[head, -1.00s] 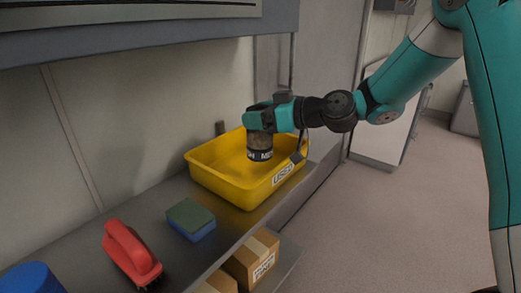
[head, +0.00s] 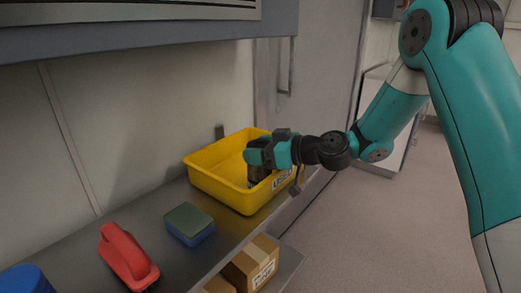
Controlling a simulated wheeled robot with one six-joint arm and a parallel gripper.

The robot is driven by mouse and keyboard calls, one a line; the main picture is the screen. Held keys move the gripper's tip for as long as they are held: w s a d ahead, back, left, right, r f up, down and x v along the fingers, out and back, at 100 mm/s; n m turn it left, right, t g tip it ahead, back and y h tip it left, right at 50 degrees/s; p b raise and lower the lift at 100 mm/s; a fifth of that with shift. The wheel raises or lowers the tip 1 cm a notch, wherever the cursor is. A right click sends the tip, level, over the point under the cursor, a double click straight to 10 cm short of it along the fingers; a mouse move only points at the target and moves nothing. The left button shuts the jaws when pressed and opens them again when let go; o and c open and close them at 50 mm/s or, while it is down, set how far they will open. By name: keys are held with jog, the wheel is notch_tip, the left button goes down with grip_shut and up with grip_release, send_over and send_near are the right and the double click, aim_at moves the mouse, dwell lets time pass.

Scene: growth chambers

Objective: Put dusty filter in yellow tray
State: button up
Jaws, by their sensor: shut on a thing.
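The yellow tray (head: 212,180) stands on the grey shelf, with a white label on its front side that my gripper and arm partly cover. My gripper (head: 255,163) is over the right part of the tray, low down inside its rim. It is shut on the dusty filter (head: 259,176), a dark brownish cylinder. Most of the filter is hidden behind the gripper and its lower end is down in the tray. I cannot tell whether it touches the tray floor.
A green and blue sponge (head: 190,224), a red brush (head: 127,255) and a blue round container (head: 27,279) are on the shelf (head: 163,245) to the left. Cardboard boxes (head: 254,262) sit on a lower shelf. A grey overhang (head: 150,38) crosses above. Floor at right is clear.

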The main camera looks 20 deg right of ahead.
jog(key=o, duration=1)
jog(key=shift+r+p, duration=0.3)
jog(key=shift+p, duration=0.15)
jog(key=b+v, duration=0.2)
jog(key=v, duration=1)
jog(key=s+a+n+g+h, duration=0.1)
jog(key=s+a+g+h, duration=0.1)
jog(key=s+a+g, duration=0.8)
jog(key=s+m+h, duration=0.1)
jog(key=s+h, duration=0.1)
jog(key=s, duration=0.3)
jog(key=s+m+h, duration=0.1)
jog(key=s+h, duration=0.1)
jog(key=s, duration=0.3)
jog(key=s+m+h, duration=0.1)
jog(key=s, duration=0.4)
jog(key=shift+a+m+h, duration=0.1)
jog(key=shift+m+h, duration=0.3)
